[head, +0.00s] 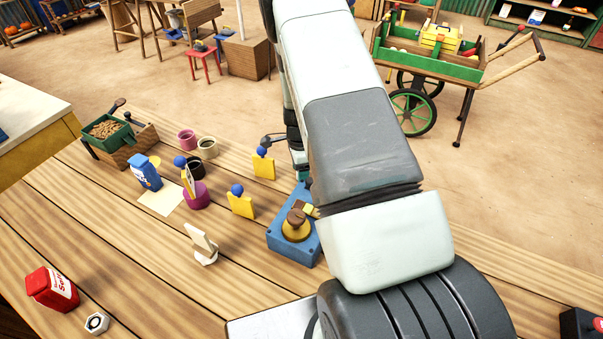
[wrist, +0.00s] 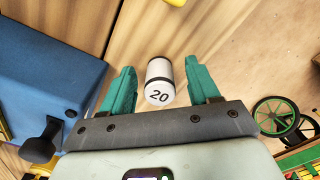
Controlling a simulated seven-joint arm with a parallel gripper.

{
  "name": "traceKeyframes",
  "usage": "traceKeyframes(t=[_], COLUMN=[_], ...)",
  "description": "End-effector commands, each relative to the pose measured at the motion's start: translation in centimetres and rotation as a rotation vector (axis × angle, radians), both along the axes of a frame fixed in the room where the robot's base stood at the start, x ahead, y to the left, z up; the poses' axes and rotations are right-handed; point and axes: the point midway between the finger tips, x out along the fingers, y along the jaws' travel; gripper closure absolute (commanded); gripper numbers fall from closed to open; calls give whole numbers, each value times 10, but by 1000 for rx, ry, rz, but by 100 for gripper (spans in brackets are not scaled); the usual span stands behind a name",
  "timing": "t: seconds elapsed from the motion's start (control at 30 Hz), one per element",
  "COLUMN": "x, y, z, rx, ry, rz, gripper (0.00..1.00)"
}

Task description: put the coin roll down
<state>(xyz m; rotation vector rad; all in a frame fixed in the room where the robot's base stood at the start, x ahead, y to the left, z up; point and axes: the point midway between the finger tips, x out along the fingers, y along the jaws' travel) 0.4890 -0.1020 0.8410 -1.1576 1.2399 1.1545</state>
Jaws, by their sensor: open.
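In the wrist view, a white cylinder marked "20" with a dark band, which I take for the coin roll (wrist: 158,97), is between the two green fingers of my gripper (wrist: 159,67). The fingers are open, with a gap on each side of the roll. Wooden planks show behind it; I cannot tell exactly how it rests on them. In the head view, my arm hides the roll and most of my gripper.
A blue box (head: 281,240) with a brass-coloured round part is close by, and it also fills the left of the wrist view (wrist: 45,85). Yellow cards with blue balls (head: 241,206), cups and a blue packet (head: 146,172) stand further left.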

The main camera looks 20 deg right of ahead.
Motion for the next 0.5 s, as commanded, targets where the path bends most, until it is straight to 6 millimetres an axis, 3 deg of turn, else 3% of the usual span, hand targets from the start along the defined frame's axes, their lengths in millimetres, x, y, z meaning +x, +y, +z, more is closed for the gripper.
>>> traceKeyframes(t=[0.07,0.43,0.5], x=[0,0,0], y=[0,0,0], z=[0,0,1], rx=[0,0,0], ry=[0,1,0], rz=[0,0,0], gripper=[42,99,100])
